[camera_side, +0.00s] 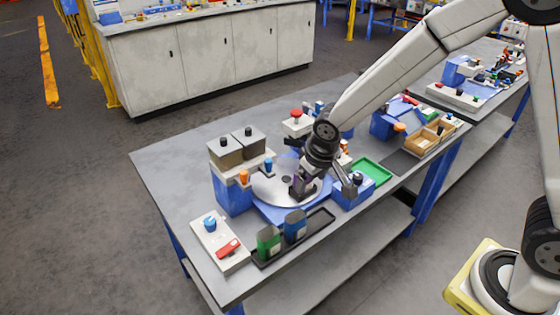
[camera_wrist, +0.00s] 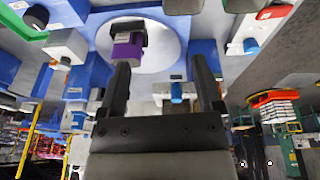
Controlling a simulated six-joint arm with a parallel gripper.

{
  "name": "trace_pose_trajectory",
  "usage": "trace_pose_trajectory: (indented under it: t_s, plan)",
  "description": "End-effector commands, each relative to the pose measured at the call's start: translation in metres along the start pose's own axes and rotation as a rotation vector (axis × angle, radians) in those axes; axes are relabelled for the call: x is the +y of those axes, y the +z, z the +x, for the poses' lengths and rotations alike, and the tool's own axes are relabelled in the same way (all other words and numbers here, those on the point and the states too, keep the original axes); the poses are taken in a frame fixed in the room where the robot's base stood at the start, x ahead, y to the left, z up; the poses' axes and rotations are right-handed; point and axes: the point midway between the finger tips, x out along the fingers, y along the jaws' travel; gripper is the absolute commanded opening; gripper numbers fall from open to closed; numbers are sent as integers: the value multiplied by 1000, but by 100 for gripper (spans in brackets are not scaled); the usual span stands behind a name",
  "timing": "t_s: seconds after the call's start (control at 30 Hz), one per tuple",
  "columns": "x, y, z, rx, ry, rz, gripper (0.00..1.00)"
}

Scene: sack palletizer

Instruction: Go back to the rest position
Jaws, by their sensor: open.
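My gripper (camera_side: 306,178) is low over a round grey turntable (camera_side: 268,190) in the side view, where the wrist hides much of it. In the wrist view my gripper (camera_wrist: 163,66) shows two dark fingers spread apart with nothing between them. A small dark piece with a purple band (camera_wrist: 127,46) is on the turntable (camera_wrist: 165,48), near the left finger's tip. It shows only partly in the side view. I cannot tell whether the finger touches it.
Around the turntable stand a blue machine with two grey hoppers (camera_side: 229,150), a black tray (camera_side: 318,222) with a green and a blue container, a button panel (camera_side: 222,245), a green tray (camera_side: 371,171) and a wooden box (camera_side: 428,138). The table's left end is clear.

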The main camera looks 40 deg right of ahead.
Motion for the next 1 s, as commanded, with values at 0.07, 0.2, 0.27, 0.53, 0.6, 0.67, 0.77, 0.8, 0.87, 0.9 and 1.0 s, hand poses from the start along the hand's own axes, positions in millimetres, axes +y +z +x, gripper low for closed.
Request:
trace_pose_trajectory:
  t_s: [0.07, 0.2, 0.27, 0.53, 0.6, 0.67, 0.77, 0.8, 0.87, 0.9, 1.0]
  plan:
    - [15, 18, -12, -5, -6, 11, 84]
    - [36, 50, -28, -15, -20, 22, 84]
    - [44, 65, -34, -17, -25, 26, 84]
    - [63, 114, -50, -23, -41, 39, 84]
    - [65, 120, -51, -23, -43, 39, 84]
    - [66, 122, -52, -23, -43, 40, 84]
    - [66, 124, -52, -24, -44, 40, 84]
    - [66, 124, -52, -24, -44, 39, 84]
    - [66, 124, -52, -24, -44, 39, 84]
    - [66, 124, -52, -24, -44, 39, 84]
    - [66, 124, -52, -24, -44, 39, 84]
